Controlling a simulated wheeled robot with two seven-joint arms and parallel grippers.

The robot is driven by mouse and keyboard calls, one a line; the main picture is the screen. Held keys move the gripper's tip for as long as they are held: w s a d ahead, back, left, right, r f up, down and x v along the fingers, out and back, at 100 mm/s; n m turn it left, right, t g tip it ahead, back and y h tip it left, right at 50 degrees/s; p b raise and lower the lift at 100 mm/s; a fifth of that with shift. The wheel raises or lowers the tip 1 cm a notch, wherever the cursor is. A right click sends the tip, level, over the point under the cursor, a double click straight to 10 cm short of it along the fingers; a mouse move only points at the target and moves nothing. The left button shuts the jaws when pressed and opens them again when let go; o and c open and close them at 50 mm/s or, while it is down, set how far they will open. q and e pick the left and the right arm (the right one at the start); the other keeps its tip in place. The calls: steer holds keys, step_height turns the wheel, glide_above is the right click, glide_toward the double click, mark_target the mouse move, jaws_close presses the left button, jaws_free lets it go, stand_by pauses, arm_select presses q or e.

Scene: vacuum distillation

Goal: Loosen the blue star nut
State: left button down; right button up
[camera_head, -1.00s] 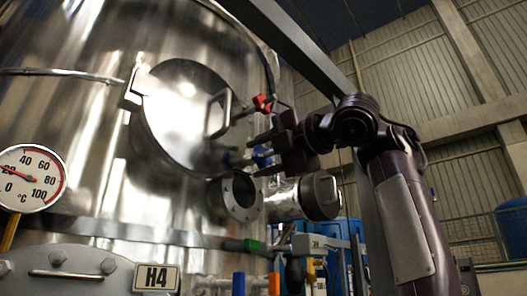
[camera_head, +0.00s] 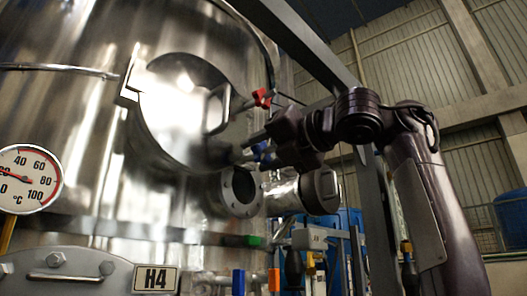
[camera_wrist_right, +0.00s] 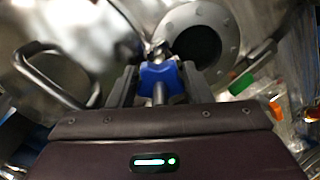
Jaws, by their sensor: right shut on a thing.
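The blue star nut (camera_wrist_right: 160,76) sits between the two fingers of my right gripper (camera_wrist_right: 158,86) in the right wrist view. In the head view my right gripper (camera_head: 250,153) reaches in from the right at the lower right edge of the round hatch, shut on the nut. Only a little of the blue star nut (camera_head: 262,150) shows there, mostly hidden by the fingers. The round steel hatch door (camera_head: 180,110) with its bar handle (camera_head: 217,108) lies flat against the tank. My left gripper is in neither view.
A red star nut (camera_head: 262,97) is above my right gripper. An open flanged port (camera_head: 240,192) and a capped steel pipe (camera_head: 318,191) are just below. A dial gauge (camera_head: 28,179) and an H4 plate (camera_head: 155,279) are at lower left.

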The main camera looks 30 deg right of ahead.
steer(key=shift+r, duration=0.15)
stand_by(0.3)
steer(key=o, duration=1)
steer(key=shift+w, duration=0.2)
steer(key=shift+s+d+f+b, duration=0.15)
steer(key=shift+s+f+b, duration=0.1)
steer(key=shift+s+b, duration=0.2)
steer(key=b+v, duration=0.3)
steer(key=v, duration=0.4)
